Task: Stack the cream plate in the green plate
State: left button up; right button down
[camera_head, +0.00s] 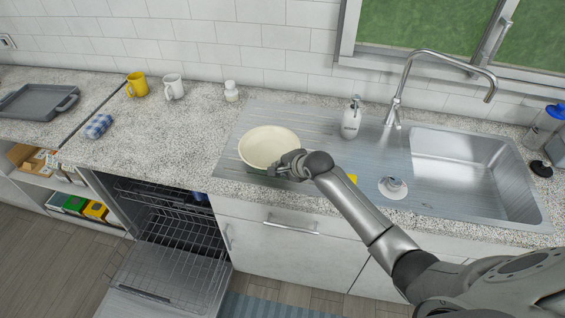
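The cream plate (268,146) is a round, deep dish lying over the ribbed drainboard left of the sink. A thin dark green edge, which looks like the green plate (256,170), shows just under its front side; most of that is hidden. I cannot tell whether the cream plate rests fully in it. My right gripper (288,166) is at the front right rim of the cream plate. Its fingers are small and partly hidden, so I cannot tell whether they are closed on the rim. My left gripper is not in view.
A soap bottle (351,118), a faucet (396,105) and a white sink strainer (392,187) are to the right. A yellow sponge (351,178) is partly behind my arm. Mugs (173,87) stand back left. The dishwasher (165,265) is open below.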

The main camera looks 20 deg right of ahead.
jog(key=shift+f, duration=0.1)
jog(key=c, duration=2.1)
grip_release()
jog(key=shift+f, duration=0.35)
jog(key=o, duration=0.5)
jog(key=shift+c, duration=0.2)
jog(key=shift+r, duration=0.2)
jog(key=shift+r, duration=0.3)
jog(key=shift+s, duration=0.25)
jog(key=b+v, duration=0.1)
jog(key=v, duration=1)
jog(key=shift+s+r+b, duration=0.15)
jog(key=shift+r+b, duration=0.1)
jog(key=shift+b, duration=0.05)
